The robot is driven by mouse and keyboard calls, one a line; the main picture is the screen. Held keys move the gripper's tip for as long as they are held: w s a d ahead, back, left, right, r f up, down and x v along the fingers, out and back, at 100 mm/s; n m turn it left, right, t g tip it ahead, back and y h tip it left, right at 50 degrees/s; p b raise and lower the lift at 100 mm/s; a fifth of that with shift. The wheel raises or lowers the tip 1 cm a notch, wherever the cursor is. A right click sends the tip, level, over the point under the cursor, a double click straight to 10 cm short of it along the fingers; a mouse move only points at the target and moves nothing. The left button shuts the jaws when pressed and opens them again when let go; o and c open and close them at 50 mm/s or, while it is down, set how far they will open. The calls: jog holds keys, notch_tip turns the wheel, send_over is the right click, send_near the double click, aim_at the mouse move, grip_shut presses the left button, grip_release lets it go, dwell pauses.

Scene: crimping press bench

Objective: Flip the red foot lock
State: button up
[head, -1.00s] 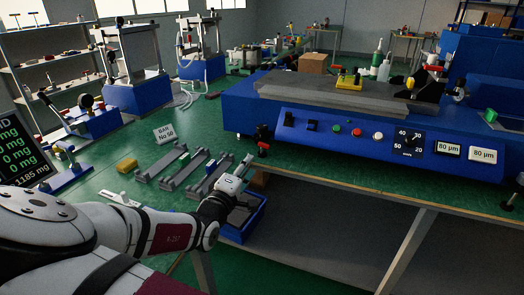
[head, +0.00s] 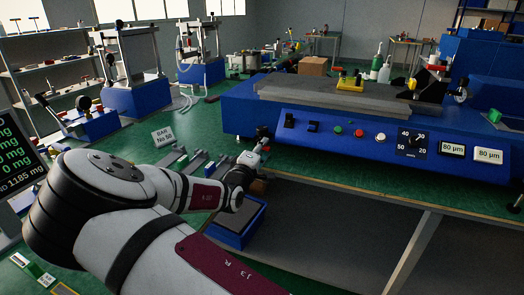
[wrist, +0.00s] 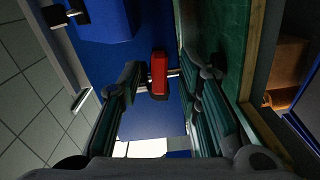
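The red foot lock (wrist: 159,73) is a small red lever on a pale cross pin. In the wrist view it lies between the two fingertips of my gripper (wrist: 160,76), with a gap showing on each side. My gripper is open around it and does not visibly press it. In the head view, my gripper (head: 259,146) is at the lower left front corner of the blue press machine (head: 330,150). There the lock is mostly hidden by my gripper.
A blue bin (head: 238,229) sits below my wrist at the bench edge. Grey rails (head: 196,162) and a "BAR No 50" sign (head: 163,138) stand to the left on the green bench. A brown block (wrist: 292,65) shows at the right in the wrist view.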

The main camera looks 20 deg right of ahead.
jog(key=shift+c, duration=0.3)
grip_shut()
jog(key=shift+m, duration=0.3)
jog(key=shift+w+a+f+m+b, duration=0.3)
jog(key=shift+m+b, duration=0.3)
jog(key=shift+m, duration=1.95)
jog(key=shift+w+a+f+m+b, duration=0.25)
jog(key=shift+m+b, duration=0.35)
jog(key=shift+m, duration=2)
jog(key=shift+w+a+f+m+b, duration=0.2)
jog(key=shift+f+m+b, duration=0.3)
jog(key=shift+m, duration=2.05)
jog(key=shift+r, duration=0.1)
